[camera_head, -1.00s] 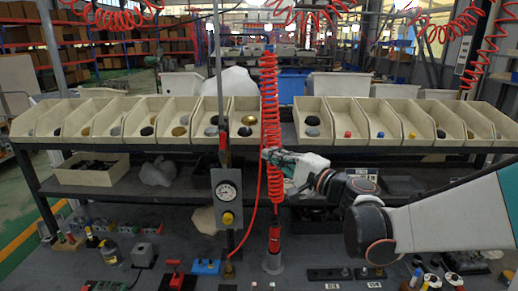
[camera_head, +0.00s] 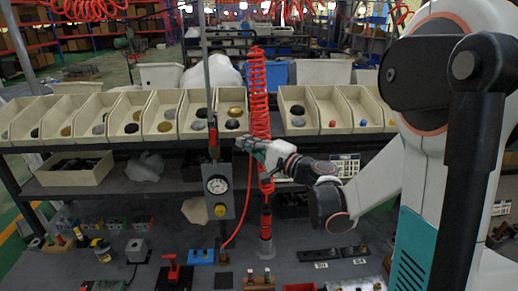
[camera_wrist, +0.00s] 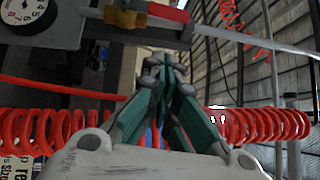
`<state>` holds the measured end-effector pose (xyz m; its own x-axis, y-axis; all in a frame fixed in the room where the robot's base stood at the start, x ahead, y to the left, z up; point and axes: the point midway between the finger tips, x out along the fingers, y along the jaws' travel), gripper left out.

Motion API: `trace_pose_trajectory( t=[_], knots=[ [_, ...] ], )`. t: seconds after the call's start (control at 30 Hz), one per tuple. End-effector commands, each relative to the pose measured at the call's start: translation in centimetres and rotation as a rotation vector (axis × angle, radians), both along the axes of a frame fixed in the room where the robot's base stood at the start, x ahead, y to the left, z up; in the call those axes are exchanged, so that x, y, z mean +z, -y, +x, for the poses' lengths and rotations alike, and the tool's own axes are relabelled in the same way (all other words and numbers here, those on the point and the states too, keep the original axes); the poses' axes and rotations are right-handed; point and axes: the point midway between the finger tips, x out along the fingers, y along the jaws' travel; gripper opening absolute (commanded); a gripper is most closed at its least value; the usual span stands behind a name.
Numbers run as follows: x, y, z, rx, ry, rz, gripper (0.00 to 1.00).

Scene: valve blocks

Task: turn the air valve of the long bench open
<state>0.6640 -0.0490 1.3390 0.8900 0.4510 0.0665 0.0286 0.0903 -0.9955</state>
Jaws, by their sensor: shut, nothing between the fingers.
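The air valve (camera_head: 213,150) sits on the upright pipe above a pressure gauge box, with a red lever. In the wrist view it shows as a brass body (camera_wrist: 122,17) with the red lever (camera_wrist: 168,11) at the top edge, lying roughly along the pipe. My gripper (camera_head: 241,143) is just right of the valve, in front of or beside the red coiled hose. In the wrist view my gripper (camera_wrist: 165,64) has its green fingers brought together and empty, apart from the lever. Whether the fingers touch the hose is unclear.
The red coiled hose (camera_head: 258,95) hangs close to my gripper. The gauge box (camera_head: 217,192) is below the valve. A row of cream bins (camera_head: 160,118) lines the shelf behind. Small blocks and fittings, including a red one (camera_head: 174,275), stand on the dark bench top.

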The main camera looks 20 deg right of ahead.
Motion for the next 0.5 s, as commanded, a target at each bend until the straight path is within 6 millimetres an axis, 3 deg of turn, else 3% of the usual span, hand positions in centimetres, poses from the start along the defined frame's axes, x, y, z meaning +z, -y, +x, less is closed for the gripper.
trace_pose_trajectory(
  t=[0.1, 0.3, 0.5],
  knots=[
    [0.1, -1.2, 2.0, 0.003, 0.0, 0.0, 0.0],
    [0.4, -3.8, 2.6, 0.002, 0.0, 0.0, 0.0],
    [0.5, -4.6, 2.9, 0.0, 0.0, 0.0, 0.0]
  ],
)
